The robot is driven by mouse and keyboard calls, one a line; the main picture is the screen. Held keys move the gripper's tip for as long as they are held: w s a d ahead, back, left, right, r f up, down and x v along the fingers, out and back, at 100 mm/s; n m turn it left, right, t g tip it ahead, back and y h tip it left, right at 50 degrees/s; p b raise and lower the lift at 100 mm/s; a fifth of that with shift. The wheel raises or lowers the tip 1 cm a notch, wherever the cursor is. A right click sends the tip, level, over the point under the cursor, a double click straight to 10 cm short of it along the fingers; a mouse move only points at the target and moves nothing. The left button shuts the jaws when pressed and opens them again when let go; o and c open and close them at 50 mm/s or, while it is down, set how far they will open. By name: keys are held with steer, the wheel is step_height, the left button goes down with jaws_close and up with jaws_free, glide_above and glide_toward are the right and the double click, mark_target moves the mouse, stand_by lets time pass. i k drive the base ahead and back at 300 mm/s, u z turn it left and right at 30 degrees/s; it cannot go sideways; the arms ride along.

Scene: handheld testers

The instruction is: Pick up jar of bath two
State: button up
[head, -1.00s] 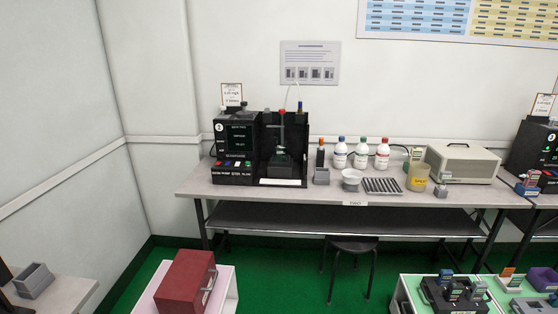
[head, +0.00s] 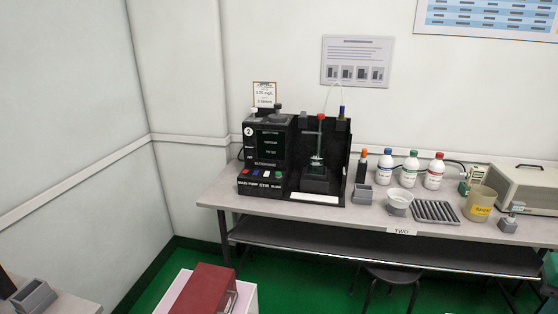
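The bath two station is a black machine (head: 263,155) marked with a 2, on the bench labelled TWO. Its open black bay (head: 338,150) stands on the right of the control panel. A small clear vessel, seemingly the jar (head: 316,166), stands in this bay under a vertical rod with a red top (head: 321,118). Greenish detail shows at the jar; its outline is too small and dark to make out fully. My gripper is not in view.
A red box (head: 203,292) stands on a white stand in front. Green floor lies between.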

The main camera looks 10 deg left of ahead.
mark_target(316, 152)
steer(key=u, duration=0.05)
steer(key=i, duration=1.05)
steer(key=z, duration=0.2)
